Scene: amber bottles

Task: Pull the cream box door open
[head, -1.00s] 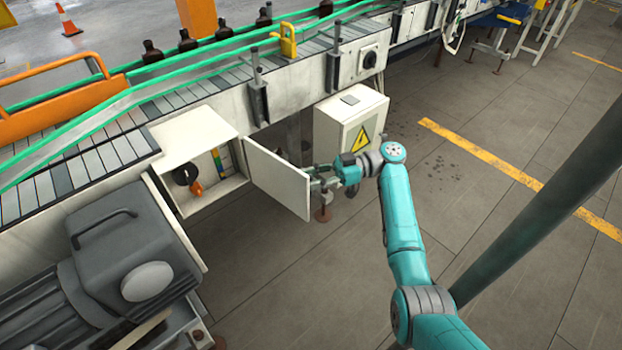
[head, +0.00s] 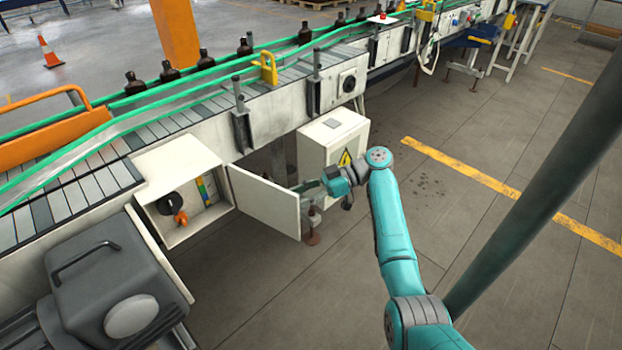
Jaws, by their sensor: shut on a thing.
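The cream box (head: 182,160) hangs on the side of the conveyor at the left. Its door (head: 262,203) stands wide open, swung out to the right. Inside show a black round knob (head: 171,204), an orange handle (head: 181,217) and a coloured strip (head: 203,191). My gripper (head: 311,189) is at the door's free edge, on its far side, and is shut on the door there. The door partly hides the fingertips, and the exact part gripped is too small to tell.
A cream cabinet with a yellow warning sign (head: 330,140) stands just behind my gripper. A grey motor (head: 110,270) is at lower left. Dark bottles (head: 134,83) line the conveyor. The floor (head: 300,290) in front of the door is clear.

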